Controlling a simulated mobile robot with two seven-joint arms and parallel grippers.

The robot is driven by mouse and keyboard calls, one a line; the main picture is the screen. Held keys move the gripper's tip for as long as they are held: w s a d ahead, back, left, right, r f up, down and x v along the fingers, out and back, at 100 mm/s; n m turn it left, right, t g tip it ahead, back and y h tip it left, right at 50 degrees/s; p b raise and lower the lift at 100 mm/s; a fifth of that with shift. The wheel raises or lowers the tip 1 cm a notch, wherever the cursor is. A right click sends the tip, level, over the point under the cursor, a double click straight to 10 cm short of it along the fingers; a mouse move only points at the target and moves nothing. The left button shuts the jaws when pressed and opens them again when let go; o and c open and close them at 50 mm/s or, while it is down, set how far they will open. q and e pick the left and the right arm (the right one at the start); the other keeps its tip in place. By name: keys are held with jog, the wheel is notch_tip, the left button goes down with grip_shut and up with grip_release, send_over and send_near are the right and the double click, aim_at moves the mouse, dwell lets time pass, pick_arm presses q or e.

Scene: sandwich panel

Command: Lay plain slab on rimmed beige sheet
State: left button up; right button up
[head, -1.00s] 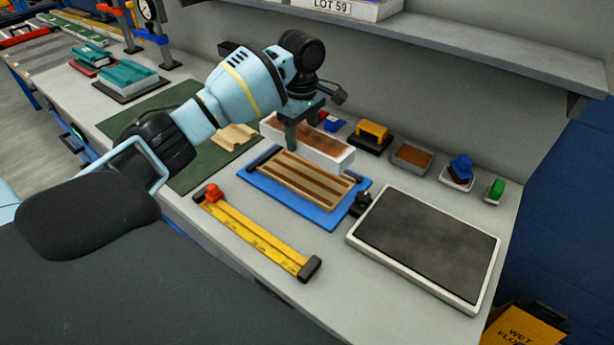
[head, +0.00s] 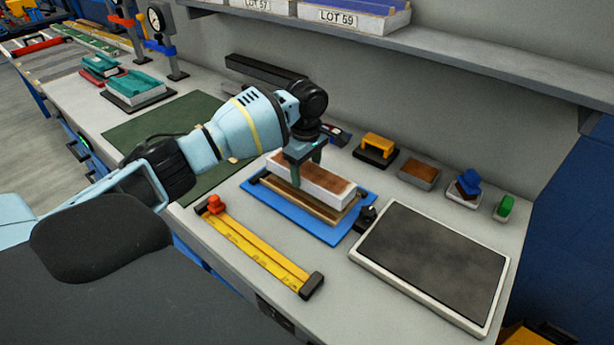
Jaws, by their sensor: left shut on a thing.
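The plain slab (head: 325,190), a long white block with brown patches on its top, is between the fingers of my left gripper (head: 306,166). The gripper is shut on it from above, near its left half. The slab lies lengthwise over the rimmed beige sheet (head: 318,209) and hides most of it; only the sheet's near strip and edge show. I cannot tell whether the slab touches the sheet or hangs just above it. The sheet is on a blue mat (head: 288,219). My right gripper is not in view.
A yellow ruler bar (head: 258,246) lies in front of the mat. A dark-topped white-rimmed plate (head: 433,262) is at right, by a small black clamp (head: 364,220). Behind are a yellow-handled tool (head: 378,147) and small trays. A shelf (head: 440,54) overhangs the back.

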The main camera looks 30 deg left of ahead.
aim_at(306, 169)
pick_arm(q)
notch_tip(306, 169, down, 3)
jog(key=shift+r, duration=0.2)
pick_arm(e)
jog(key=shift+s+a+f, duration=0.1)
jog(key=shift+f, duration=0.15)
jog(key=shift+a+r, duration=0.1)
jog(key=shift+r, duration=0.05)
pick_arm(q)
jog(key=o, duration=0.7)
jog(key=shift+r, duration=0.25)
notch_tip(306, 169, up, 10)
jog(key=shift+r+p, duration=0.15)
jog(key=shift+p, duration=0.4)
jog(key=shift+r, duration=0.7)
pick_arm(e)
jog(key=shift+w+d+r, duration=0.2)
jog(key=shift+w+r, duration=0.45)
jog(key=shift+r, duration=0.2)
